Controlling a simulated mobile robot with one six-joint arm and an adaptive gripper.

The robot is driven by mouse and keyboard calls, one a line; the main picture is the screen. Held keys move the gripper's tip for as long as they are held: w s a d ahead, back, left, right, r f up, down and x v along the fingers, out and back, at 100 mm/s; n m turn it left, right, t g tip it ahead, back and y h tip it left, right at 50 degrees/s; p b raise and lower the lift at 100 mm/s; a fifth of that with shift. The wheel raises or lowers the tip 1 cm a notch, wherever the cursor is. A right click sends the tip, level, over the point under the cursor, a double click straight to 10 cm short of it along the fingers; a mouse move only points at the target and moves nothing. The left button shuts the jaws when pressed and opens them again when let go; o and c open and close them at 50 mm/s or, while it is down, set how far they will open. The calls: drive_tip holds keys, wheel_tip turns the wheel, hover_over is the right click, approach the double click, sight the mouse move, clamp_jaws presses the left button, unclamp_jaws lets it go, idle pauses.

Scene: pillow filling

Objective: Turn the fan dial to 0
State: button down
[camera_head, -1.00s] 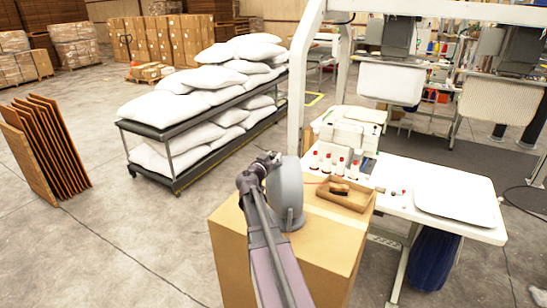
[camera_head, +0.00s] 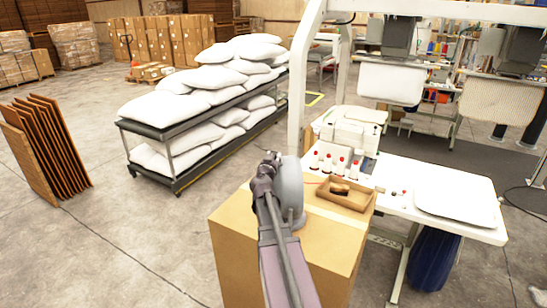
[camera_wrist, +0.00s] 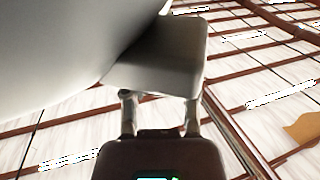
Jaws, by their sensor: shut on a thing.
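A grey fan (camera_head: 291,188) stands upright on the cardboard box, with my arm covering its left side. My gripper (camera_head: 268,158) is at the upper left side of the fan, small and dark in the head view. In the wrist view, my gripper (camera_wrist: 160,105) has its two fingers apart, with a smooth grey block between and beyond their tips. This block looks like the fan dial (camera_wrist: 165,60), and the fingers are shut on it. A large pale fan surface (camera_wrist: 60,40) fills the upper left there. No dial marks are readable, so its setting cannot be told.
The cardboard box (camera_head: 330,243) bears the fan and a wooden tray (camera_head: 345,204). A white table (camera_head: 430,182) with red-topped bottles adjoins on the right. A rack of white pillows (camera_head: 180,180) stands behind left.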

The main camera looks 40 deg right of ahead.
drive_tip(key=shift+c, duration=1.9)
unclamp_jaws()
drive_tip(key=v, duration=1.2)
